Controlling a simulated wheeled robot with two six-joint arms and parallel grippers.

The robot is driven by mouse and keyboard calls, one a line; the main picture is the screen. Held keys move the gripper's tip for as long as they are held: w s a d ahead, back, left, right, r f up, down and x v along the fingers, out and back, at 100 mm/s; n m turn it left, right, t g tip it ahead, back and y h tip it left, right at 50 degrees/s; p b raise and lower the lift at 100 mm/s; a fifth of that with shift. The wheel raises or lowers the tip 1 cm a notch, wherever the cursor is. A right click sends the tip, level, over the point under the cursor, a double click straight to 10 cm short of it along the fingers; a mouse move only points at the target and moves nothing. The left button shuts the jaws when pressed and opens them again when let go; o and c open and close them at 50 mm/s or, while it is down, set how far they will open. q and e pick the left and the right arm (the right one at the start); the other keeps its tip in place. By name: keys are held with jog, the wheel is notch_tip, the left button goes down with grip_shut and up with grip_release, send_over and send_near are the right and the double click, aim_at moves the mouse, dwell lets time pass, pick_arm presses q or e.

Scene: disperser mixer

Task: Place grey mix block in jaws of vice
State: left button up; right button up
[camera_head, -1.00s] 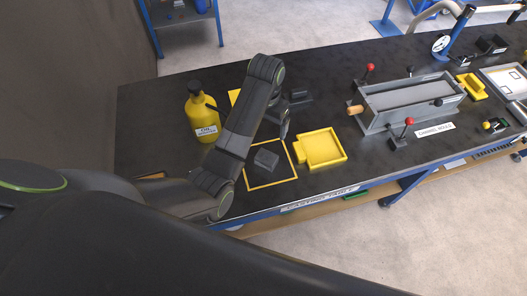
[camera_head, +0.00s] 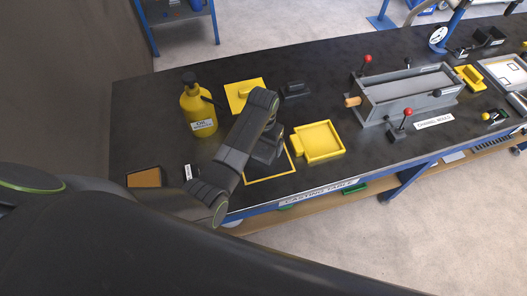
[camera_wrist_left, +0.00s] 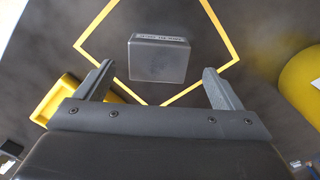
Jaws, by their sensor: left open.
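The grey mix block (camera_wrist_left: 159,58), with a small label along one edge, lies inside a yellow outlined square in the left wrist view. My left gripper (camera_wrist_left: 160,72) is open, one finger on each side of the block's near part, not visibly closed on it. In the head view my left gripper (camera_head: 265,152) hangs over the yellow square, and my wrist hides most or all of the block. I cannot surely pick out the vice; a small dark fixture (camera_head: 294,90) stands behind my gripper. My right gripper is out of view.
A yellow tray (camera_head: 320,141) lies just right of the square. A yellow bottle (camera_head: 198,108) stands to the left, near a yellow plate (camera_head: 240,96). The grey channel mould (camera_head: 408,92) with red-knobbed levers is farther right. Dark table surface is free between them.

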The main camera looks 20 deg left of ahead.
aim_at(263, 151)
pick_arm(q)
jog(key=shift+s+f, duration=0.15)
jog(key=shift+f, duration=0.9)
jog(key=shift+s+f, duration=0.1)
jog(key=shift+f, duration=0.95)
jog(key=shift+c, duration=0.4)
jog(key=shift+r, duration=0.1)
jog(key=c, duration=1.4)
